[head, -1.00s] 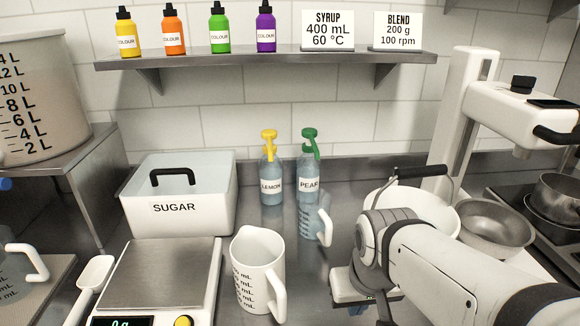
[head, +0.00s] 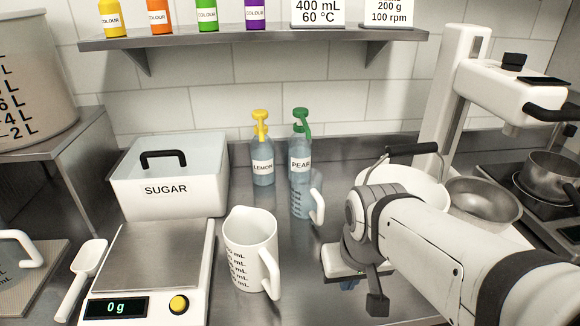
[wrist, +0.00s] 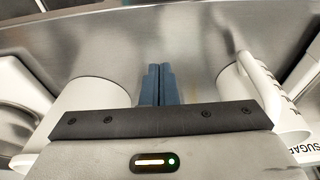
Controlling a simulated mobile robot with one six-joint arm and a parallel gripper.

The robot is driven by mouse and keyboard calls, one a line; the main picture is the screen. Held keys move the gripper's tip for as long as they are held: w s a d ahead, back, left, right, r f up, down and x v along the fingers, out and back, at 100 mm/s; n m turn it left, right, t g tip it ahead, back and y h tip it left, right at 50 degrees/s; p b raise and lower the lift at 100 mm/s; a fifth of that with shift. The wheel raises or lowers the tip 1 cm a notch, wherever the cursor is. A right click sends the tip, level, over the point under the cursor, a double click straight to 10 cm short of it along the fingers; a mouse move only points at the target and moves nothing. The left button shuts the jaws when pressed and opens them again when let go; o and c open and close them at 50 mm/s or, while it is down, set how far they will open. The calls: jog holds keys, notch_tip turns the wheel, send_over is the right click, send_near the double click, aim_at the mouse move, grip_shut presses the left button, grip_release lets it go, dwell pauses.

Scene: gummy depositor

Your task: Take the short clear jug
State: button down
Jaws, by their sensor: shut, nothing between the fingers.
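A clear jug (head: 301,203) with dark markings and a white handle stands on the counter in front of the pear bottle. Another clear jug (head: 12,262) with a white handle is cut off by the left edge of the head view. I cannot tell which of the two is shorter. In the wrist view my gripper's blue fingers (wrist: 160,72) are together and empty above the counter. No clear jug can be made out there.
The scale (head: 150,262), the sugar tub (head: 168,190) and a white scoop (head: 84,268) stand left of the white jug. The lemon bottle (head: 262,172) and pear bottle (head: 300,165) stand behind. A steel bowl (head: 483,205) and a mixer stand (head: 455,90) are at right.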

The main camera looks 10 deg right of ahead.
aim_at(306, 186)
jog(key=c, duration=2.2)
grip_release()
